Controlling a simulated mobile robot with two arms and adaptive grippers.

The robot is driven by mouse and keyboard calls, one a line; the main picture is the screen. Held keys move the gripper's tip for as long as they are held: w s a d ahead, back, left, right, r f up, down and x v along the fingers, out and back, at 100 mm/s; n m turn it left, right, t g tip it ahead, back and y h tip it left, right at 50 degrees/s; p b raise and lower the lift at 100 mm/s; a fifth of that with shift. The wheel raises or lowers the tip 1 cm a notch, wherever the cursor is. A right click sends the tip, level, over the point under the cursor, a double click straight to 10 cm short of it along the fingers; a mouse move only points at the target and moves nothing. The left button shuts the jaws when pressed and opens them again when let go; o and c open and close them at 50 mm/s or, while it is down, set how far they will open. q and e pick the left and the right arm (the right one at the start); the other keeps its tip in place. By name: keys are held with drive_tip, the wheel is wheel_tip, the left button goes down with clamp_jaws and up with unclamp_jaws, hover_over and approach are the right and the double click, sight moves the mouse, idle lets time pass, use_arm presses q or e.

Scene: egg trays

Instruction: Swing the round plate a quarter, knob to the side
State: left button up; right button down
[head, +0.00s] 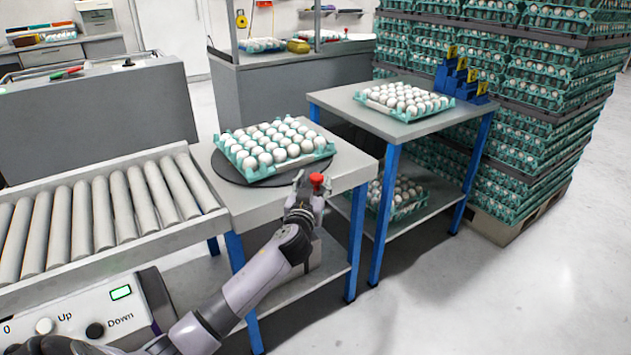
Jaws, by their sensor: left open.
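The round plate (232,173) is a dark flat disc on the grey table at the end of the roller conveyor. A teal tray (262,174) full of white eggs sits on the plate. The red knob (317,179) shows at the plate's near right side. My left gripper (308,182) is open right at the knob, its fingers around or beside it; I cannot tell whether they touch it. The gripper hides part of the plate's near edge and the knob's base. My right gripper is not in view.
The roller conveyor (95,215) adjoins on the left. A second table (395,126) on the right bears another egg tray (404,112) and a blue holder (462,80). Tall egg stacks (545,100) stand behind it. The floor at right front is clear.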

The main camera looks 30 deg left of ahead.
use_arm(q)
drive_tip(key=shift+x, duration=0.85)
clamp_jaws()
idle(0.3)
